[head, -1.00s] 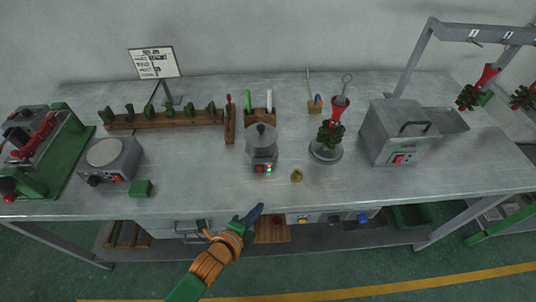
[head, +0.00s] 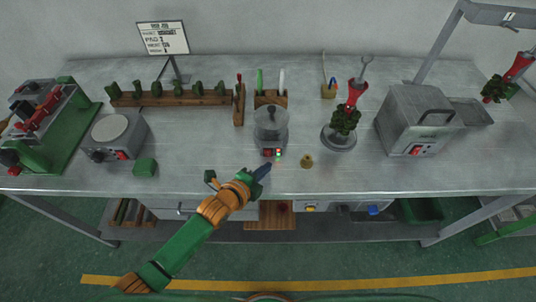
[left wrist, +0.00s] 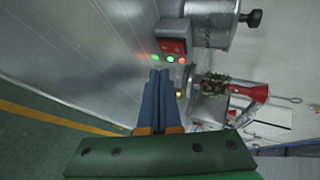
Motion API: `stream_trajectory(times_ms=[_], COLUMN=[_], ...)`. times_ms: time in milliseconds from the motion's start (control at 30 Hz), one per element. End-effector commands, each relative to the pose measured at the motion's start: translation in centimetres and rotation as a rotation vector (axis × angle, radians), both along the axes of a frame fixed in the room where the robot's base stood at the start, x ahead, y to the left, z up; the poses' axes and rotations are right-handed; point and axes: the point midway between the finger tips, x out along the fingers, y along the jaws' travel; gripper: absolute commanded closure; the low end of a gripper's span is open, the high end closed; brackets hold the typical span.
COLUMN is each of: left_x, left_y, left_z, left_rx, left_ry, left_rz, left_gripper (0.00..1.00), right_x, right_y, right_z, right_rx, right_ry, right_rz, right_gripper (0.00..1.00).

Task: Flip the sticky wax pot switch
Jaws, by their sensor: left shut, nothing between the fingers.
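In the left wrist view, the fingertips (left wrist: 160,76) appear close to the lights; contact cannot be told. My right gripper is not in view.
A brass-coloured cup (head: 307,161) stands right of the pot. A round-topped heater (head: 113,135) and green block (head: 145,167) are left. A red-handled wax tree on a round base (head: 340,139) and a grey box heater (head: 415,120) are right. A wooden rack (head: 180,97) stands behind.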

Motion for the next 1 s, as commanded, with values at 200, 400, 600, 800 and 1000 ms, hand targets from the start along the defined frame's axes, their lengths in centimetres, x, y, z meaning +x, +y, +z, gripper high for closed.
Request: stream_trajectory(times_ms=[200, 400, 600, 800, 1000], left_x=[1.6, 1.8, 1.7, 1.7, 1.7], left_y=[0.0, 0.1, 0.1, 0.1, 0.1], left_z=[0.1, 0.2, 0.2, 0.2, 0.2], left_rx=[0.002, 0.002, 0.001, 0.001, 0.001], left_ry=[-0.001, 0.001, 0.000, 0.000, 0.000], left_rz=[0.000, 0.002, 0.002, 0.002, 0.002], left_gripper=[1.00, 1.00, 1.00, 1.00, 1.00], right_x=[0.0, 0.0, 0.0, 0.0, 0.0], right_y=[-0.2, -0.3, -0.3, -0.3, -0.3], right_z=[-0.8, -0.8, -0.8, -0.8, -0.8], right_rx=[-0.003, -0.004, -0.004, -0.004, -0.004], right_ry=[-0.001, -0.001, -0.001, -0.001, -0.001], right_rz=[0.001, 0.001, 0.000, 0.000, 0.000], right_gripper=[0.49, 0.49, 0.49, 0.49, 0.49])
